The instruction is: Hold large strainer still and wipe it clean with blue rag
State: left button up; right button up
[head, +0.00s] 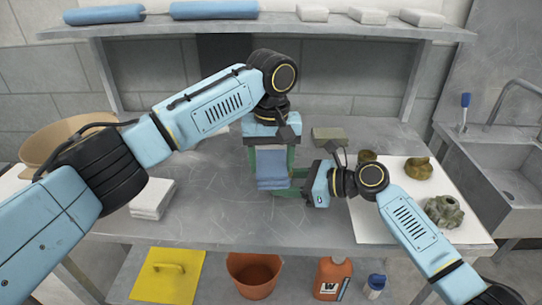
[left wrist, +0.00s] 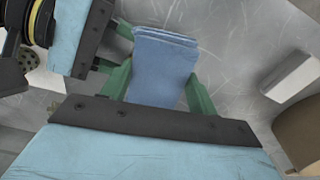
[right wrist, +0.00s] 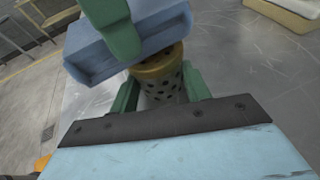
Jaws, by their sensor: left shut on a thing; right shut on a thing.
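The blue rag (head: 271,170) is a folded pad over the middle of the bench. My left gripper (head: 271,160) points down and is shut on it with green fingers on both sides. The rag also shows in the left wrist view (left wrist: 163,68). The large strainer (right wrist: 161,82), a perforated grey cylinder with a brass-coloured rim, stands between the green fingers of my right gripper (right wrist: 160,92), which is shut on it. The rag (right wrist: 130,45) is at the strainer's rim; I cannot tell whether they touch. In the head view the rag and grippers hide the strainer.
White folded cloths (head: 152,198) and a tan bowl (head: 65,140) are at left. A grey-green block (head: 329,135) lies behind my right gripper. A white mat (head: 375,222) at right bears brass parts (head: 418,168) and a grey-green fitting (head: 444,211). The sink (head: 490,160) is far right.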

pick_arm(q)
jog(key=shift+w+a, duration=0.15)
jog(key=shift+w, duration=1.3)
pick_arm(e)
jog(key=shift+r, duration=0.1)
dwell(3.2)
pick_arm(q)
jog(key=shift+r, duration=0.1)
jog(key=w+a+r, duration=0.1)
jog(key=a+r, duration=0.3)
jog(key=r, duration=0.6)
jog(key=shift+w+a, duration=0.25)
jog(key=shift+a, duration=0.15)
pick_arm(e)
jog(key=o, duration=0.9)
jog(key=shift+c, duration=0.2)
jog(key=shift+d, duration=0.1)
jog(key=v, duration=1.1)
jog(key=shift+s+d+r, duration=0.1)
jog(key=shift+s+d, duration=0.1)
jog(key=shift+d, duration=0.15)
